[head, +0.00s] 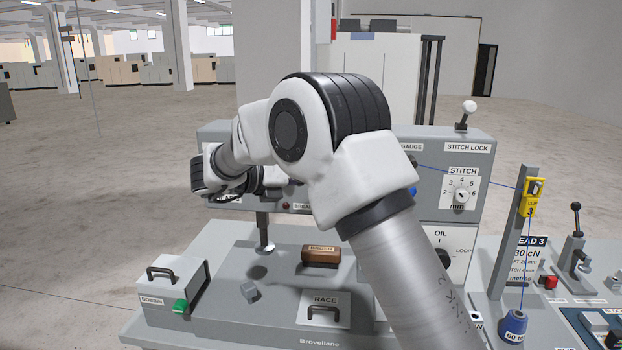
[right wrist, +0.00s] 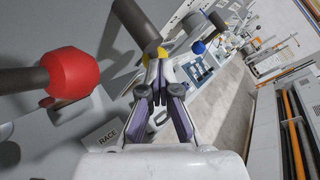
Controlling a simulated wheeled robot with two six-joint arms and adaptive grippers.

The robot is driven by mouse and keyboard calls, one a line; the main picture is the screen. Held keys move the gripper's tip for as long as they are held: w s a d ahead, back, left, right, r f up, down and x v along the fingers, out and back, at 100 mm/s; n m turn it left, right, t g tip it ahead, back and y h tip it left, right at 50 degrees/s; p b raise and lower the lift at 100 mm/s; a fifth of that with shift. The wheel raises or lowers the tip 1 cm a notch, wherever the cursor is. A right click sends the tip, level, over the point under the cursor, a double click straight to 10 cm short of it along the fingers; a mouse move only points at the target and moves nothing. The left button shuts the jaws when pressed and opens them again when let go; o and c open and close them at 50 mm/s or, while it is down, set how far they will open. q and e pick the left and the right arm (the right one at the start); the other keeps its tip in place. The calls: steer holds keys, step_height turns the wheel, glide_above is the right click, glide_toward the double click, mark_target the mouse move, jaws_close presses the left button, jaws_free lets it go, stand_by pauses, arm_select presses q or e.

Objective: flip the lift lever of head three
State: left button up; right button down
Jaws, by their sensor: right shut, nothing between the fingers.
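The grey machine head (head: 455,150) has a STITCH dial and a STITCH LOCK label, and a HEAD 3 plate (head: 530,243) stands to its right. My right arm crosses in front of the head, hiding much of it. My right gripper shows in the right wrist view (right wrist: 157,68), shut and empty. A red ball knob (right wrist: 72,73) on a dark rod is at the left of that view, apart from my fingers; I cannot tell for sure whether it is the lift lever. A dark rod (right wrist: 133,22) with a yellow part (right wrist: 156,56) is close beyond the fingertips; contact is unclear. My left gripper is out of view.
A white-knobbed lever (head: 467,108) tops the head. A thread post (head: 513,235) and a black-knobbed lever (head: 576,212) stand right. Open floor lies left.

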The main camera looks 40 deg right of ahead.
steer(key=shift+s+d+r+n+h+b, duration=0.15)
steer(key=shift+n+h+b, duration=0.2)
steer(key=shift+b, duration=0.6)
stand_by(0.6)
steer(key=shift+b, duration=0.6)
stand_by(0.7)
